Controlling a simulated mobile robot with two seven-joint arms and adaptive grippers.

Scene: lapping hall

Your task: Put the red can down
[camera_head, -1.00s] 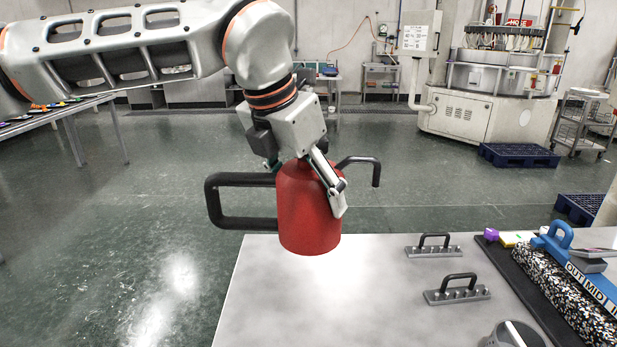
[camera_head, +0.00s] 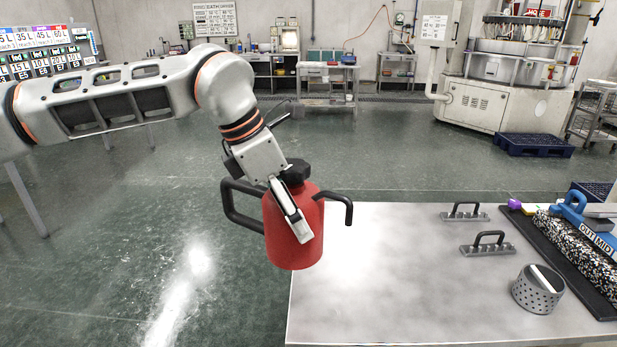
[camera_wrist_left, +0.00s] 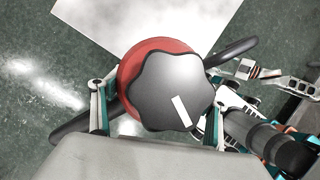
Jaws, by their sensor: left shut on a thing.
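The red can (camera_head: 292,240) has a black cap and black bar handles on two sides. My left gripper (camera_head: 290,212) is shut on it from above and holds it nearly upright, slightly tilted. In the head view the can overlaps the left edge of the grey table (camera_head: 400,290), with floor to its left. The left wrist view shows the black cap (camera_wrist_left: 172,90) between the two fingers, a strip of red body (camera_wrist_left: 150,50) and the table (camera_wrist_left: 100,22) beyond. I cannot tell how high the can's base is. My right gripper is not in view.
Two grey handled plates (camera_head: 488,245), a perforated metal cup (camera_head: 537,290) and a dark mat (camera_head: 600,290) with a speckled block and blue-handled tool occupy the table's right part. The table's middle and left are clear. Open floor (camera_head: 130,240) lies left.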

